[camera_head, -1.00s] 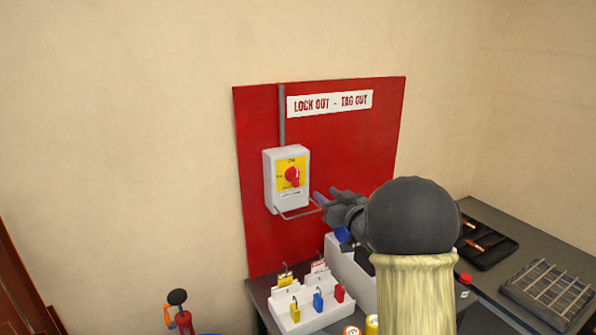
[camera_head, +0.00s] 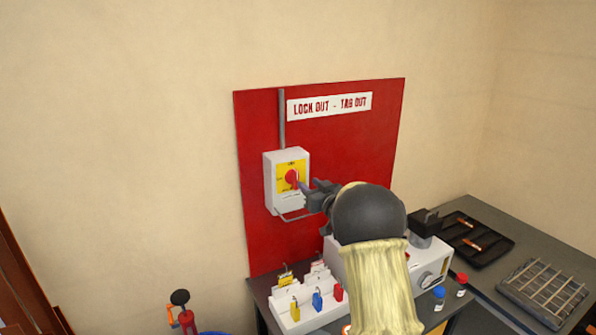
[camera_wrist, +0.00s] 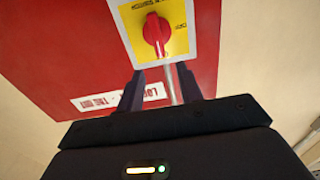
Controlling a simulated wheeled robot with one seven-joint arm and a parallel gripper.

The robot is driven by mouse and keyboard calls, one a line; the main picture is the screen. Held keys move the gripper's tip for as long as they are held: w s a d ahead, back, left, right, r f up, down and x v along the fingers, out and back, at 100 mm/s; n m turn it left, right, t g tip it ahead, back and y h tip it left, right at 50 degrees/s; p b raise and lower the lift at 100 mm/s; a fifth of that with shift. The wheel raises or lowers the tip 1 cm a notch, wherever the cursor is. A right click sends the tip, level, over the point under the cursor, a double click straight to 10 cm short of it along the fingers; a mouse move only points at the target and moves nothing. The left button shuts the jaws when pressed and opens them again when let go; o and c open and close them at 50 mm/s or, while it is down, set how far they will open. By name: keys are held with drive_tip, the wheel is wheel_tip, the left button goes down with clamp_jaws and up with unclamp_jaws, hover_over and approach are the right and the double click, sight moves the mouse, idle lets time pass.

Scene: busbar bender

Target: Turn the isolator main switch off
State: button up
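The isolator main switch is a pale box (camera_head: 270,183) with a yellow plate on the red board. Its red rotary handle (camera_head: 291,177) sits on the plate, and also shows at the top of the wrist view (camera_wrist: 156,33). My gripper (camera_head: 305,186) is just right of the handle in the head view. In the wrist view its two dark fingers (camera_wrist: 162,85) are spread apart below the handle, with nothing held between them. The handle's grip lies roughly in line with the gap. I cannot tell whether the fingertips touch it.
A wire loop (camera_head: 292,217) hangs below the switch box. A white tray (camera_head: 290,322) with several coloured padlocks stands below the board. A light grey machine (camera_head: 432,268) stands to the right. A dark tray (camera_head: 478,240) and a grate (camera_head: 545,292) lie on the right-hand bench.

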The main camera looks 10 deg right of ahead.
sight(297, 174)
drive_tip(key=p+x, duration=0.3)
drive_tip(key=x, duration=0.5)
drive_tip(key=shift+w+f, duration=0.1)
drive_tip(key=shift+w, duration=0.05)
clamp_jaws()
